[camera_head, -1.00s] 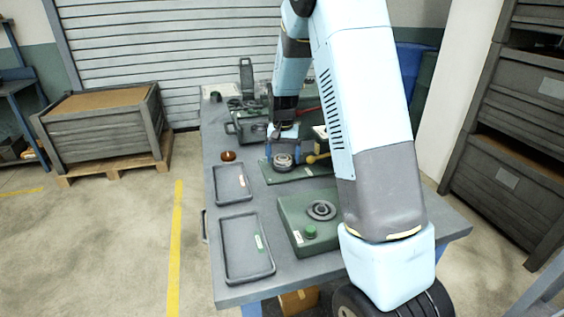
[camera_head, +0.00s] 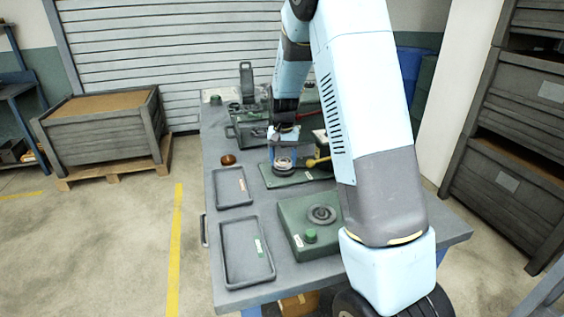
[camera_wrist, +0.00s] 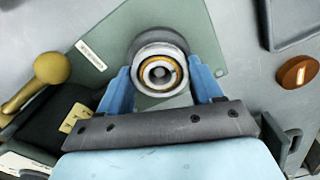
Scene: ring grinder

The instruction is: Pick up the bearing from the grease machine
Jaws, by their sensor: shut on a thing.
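The bearing (camera_wrist: 160,75), a silver ring with a gold inner band, sits between the two blue fingers of my gripper (camera_wrist: 160,80) in the wrist view. The fingers are shut on its sides. The grease machine (camera_wrist: 205,45) is a green plate with a dark round seat just behind the bearing. I cannot tell whether the bearing and the seat are touching. In the head view, my gripper (camera_head: 284,152) points down over the grease machine (camera_head: 290,181), and the bearing is small and partly hidden there.
A yellow-handled tool (camera_wrist: 50,70) lies left of the bearing in the wrist view. A brown round piece (camera_head: 228,159) and two grey trays (camera_head: 246,250) are on the table's left side. A green box with a round fixture (camera_head: 322,214) stands nearer. My arm hides the table's right side.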

